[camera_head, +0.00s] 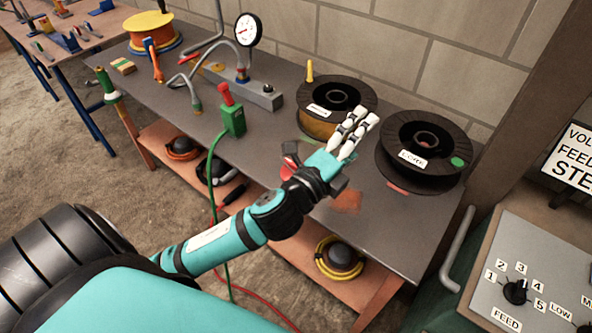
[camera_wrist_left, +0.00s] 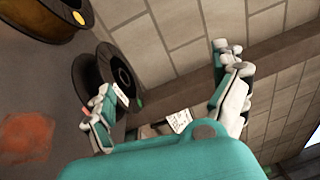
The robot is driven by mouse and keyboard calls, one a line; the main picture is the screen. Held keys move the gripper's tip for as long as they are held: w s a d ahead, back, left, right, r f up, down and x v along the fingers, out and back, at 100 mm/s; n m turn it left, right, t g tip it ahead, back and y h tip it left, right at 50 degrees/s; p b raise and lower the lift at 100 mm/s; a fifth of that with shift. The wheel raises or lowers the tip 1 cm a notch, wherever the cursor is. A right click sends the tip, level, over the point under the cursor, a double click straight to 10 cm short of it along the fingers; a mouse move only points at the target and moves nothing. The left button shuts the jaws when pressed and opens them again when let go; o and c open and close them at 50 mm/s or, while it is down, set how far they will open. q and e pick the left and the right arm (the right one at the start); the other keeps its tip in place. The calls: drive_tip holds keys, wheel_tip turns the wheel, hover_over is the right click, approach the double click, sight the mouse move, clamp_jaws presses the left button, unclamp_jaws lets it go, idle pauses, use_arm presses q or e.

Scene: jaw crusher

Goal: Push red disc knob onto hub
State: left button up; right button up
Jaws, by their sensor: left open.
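My left gripper (camera_head: 362,118) is open, raised above the right part of the grey bench, in front of the two black cable spools. In the left wrist view its two fingers stand wide apart with nothing between them (camera_wrist_left: 168,98). A small red object (camera_head: 290,165) shows beside my left wrist at the bench and is partly covered by the arm; I cannot tell whether it is the red disc knob. No bare hub for a knob can be made out. My right gripper is not in view.
The bench (camera_head: 270,128) carries a spool of orange cable (camera_head: 325,112), a dark spool (camera_head: 425,140), a pressure gauge (camera_head: 248,29) and a green box with a red lever (camera_head: 233,119). A control panel (camera_head: 535,270) with a black dial stands at the right. A block wall rises behind.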

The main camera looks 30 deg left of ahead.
use_arm(q)
drive_tip(key=s+d+r+m+h, duration=0.2)
drive_tip(key=d+r+m+h, duration=0.65)
drive_tip(key=m, duration=0.65)
drive_tip(key=s+d+f+m+g+h, duration=0.1)
drive_tip(key=s+d+m+g+h, duration=0.15)
drive_tip(key=m+g, duration=0.55)
drive_tip(key=s+d+m+g+h, duration=0.2)
drive_tip(key=s+m+g+h, duration=0.15)
drive_tip(key=m, duration=0.85)
drive_tip(key=a+f+m+g+y, duration=0.4)
drive_tip(key=a+f+m+y, duration=0.4)
drive_tip(key=m, duration=0.3)
drive_tip(key=w+a+f+m+y, duration=0.1)
drive_tip(key=a+y, duration=0.3)
drive_tip(key=a, duration=0.6)
drive_tip(key=w+a+f+m+t+y, duration=0.1)
drive_tip(key=a+m+y, duration=0.3)
drive_tip(key=a, duration=0.7)
drive_tip(key=shift+w+f+m+y, duration=0.3)
drive_tip(key=shift+w+y, duration=0.05)
drive_tip(key=shift+y, duration=0.2)
drive_tip(key=shift+f+t, duration=0.1)
drive_tip(key=shift+t, duration=0.15)
